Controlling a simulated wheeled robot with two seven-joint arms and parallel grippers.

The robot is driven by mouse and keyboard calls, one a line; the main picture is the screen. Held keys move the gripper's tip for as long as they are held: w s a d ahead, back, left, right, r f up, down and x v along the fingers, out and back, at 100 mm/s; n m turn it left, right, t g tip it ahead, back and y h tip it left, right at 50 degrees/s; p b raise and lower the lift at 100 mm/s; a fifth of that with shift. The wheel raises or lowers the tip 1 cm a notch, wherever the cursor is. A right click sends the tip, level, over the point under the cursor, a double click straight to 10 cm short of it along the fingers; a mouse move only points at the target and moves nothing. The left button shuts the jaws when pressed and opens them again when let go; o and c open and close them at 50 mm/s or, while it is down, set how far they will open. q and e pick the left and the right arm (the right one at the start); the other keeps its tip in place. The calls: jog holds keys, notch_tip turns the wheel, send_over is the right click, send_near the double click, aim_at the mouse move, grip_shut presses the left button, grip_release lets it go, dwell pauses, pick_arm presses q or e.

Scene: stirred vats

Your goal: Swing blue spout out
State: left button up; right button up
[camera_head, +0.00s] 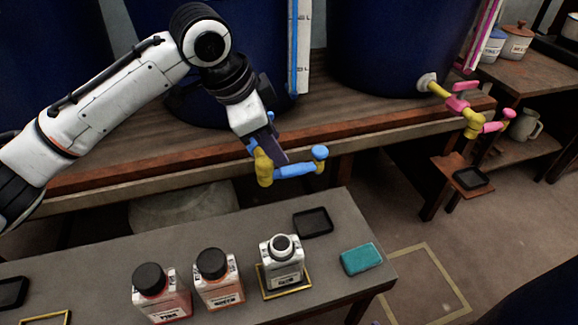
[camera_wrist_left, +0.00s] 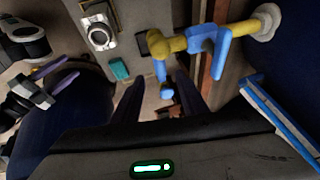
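The blue spout (camera_head: 300,171) joins a yellow valve body (camera_head: 263,168) at the front of the left vat's bench and points right in the head view, ending in a round knob-like tip. In the left wrist view the spout (camera_wrist_left: 160,72) hangs from the yellow valve (camera_wrist_left: 180,42), with a blue handle (camera_wrist_left: 222,50) beside it. My left gripper (camera_head: 277,152) is just above the valve and spout. Its fingers (camera_wrist_left: 160,86) are apart, with the spout's end showing between them; contact cannot be told. My right gripper (camera_wrist_left: 58,74) shows at the left of the wrist view, fingers apart and empty.
A grey table (camera_head: 225,232) in front holds pink, orange and white-labelled bottles, a black tray (camera_head: 313,222) and a teal sponge (camera_head: 361,260). A pink spout (camera_head: 492,127) is on the right vat (camera_head: 392,45). A floor gap lies between bench and table.

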aim_at(291, 168)
pick_arm(q)
jog(key=b+x, duration=0.2)
jog(key=x, duration=0.7)
jog(key=shift+c, duration=0.4)
